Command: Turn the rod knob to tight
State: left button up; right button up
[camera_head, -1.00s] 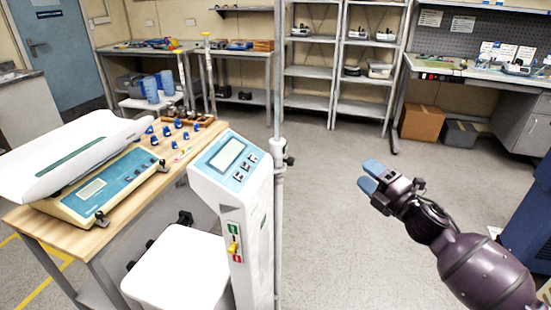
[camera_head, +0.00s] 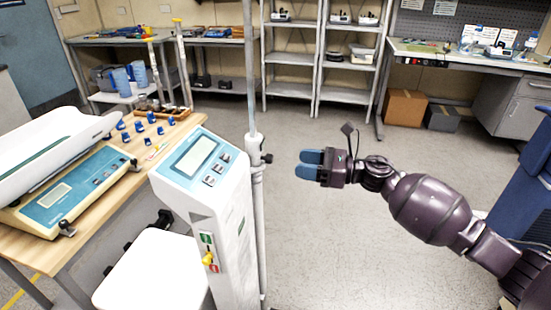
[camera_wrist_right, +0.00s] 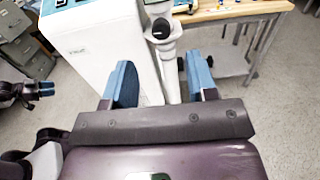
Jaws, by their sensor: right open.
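The rod knob (camera_head: 267,158) is a small black knob on a collar of the upright grey rod (camera_head: 257,205), beside the white pump stand (camera_head: 228,235). In the right wrist view the dark knob (camera_wrist_right: 161,28) shows ahead, just beyond the fingertips. My right gripper (camera_head: 309,163) is to the right of the knob, at about its height, with a gap between them. In the right wrist view its blue fingers (camera_wrist_right: 160,75) are apart with nothing between them. What looks like my left gripper (camera_wrist_right: 44,89) shows small at the left edge of that view.
A wooden table (camera_head: 95,200) with a scale (camera_head: 68,190) and several blue clips stands left of the pump stand. A white seat-like block (camera_head: 150,270) is in front of it. Shelves (camera_head: 325,60) and a workbench (camera_head: 470,62) are far back.

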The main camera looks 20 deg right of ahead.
aim_at(272, 159)
jog(key=x, duration=0.7)
jog(key=shift+w+a, duration=0.25)
jog(key=shift+c, duration=0.4)
jog(key=c, duration=0.9)
jog(key=shift+o, duration=0.2)
